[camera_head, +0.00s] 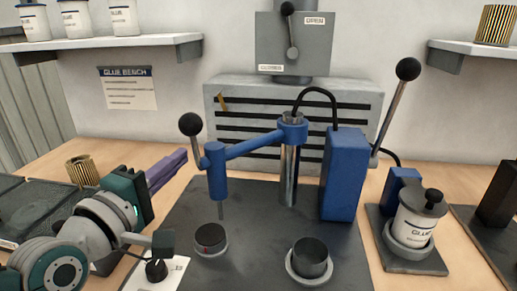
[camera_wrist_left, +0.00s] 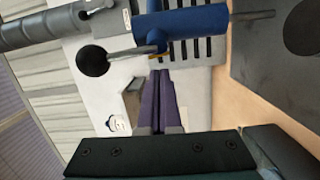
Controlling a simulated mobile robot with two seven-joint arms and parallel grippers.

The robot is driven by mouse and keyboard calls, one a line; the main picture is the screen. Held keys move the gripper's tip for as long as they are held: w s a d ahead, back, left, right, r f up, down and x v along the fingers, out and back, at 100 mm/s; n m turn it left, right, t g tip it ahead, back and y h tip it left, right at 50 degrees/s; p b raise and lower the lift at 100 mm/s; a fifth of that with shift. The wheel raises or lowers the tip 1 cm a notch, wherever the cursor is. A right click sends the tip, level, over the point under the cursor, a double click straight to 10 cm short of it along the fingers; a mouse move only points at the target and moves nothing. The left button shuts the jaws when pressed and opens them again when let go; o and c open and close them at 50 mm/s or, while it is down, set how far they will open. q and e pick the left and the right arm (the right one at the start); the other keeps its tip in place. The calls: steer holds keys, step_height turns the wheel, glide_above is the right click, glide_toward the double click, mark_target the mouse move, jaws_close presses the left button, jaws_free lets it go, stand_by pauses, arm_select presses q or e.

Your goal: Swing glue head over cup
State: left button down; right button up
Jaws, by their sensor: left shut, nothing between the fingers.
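The glue head (camera_head: 216,172) is a blue cylinder with a thin nozzle, on a blue swing arm (camera_head: 252,142) from a steel post (camera_head: 289,178). Its nozzle points down above a dark round pad (camera_head: 210,240) with a red mark, left of the cup (camera_head: 310,257). The dark cup stands upright in a grey ring. A rod with a black ball knob (camera_head: 190,124) rises from the head; the knob also shows in the left wrist view (camera_wrist_left: 92,61). My left gripper (camera_head: 184,156), with purple fingers, is shut and empty, left of the head and below the knob.
A blue upright box (camera_head: 343,175) with a black-knobbed lever stands right of the post. A glue pot (camera_head: 414,222) stands farther right. A striped cartridge (camera_head: 82,170) and dark tray (camera_head: 38,215) lie left. Shelves hang behind.

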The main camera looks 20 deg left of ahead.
arm_select(q)
steer(key=shift+s+d, duration=0.25)
steer(key=shift+d, duration=0.5)
arm_select(e)
steer(key=shift+r, duration=0.35)
arm_select(q)
steer(key=shift+s, duration=0.1)
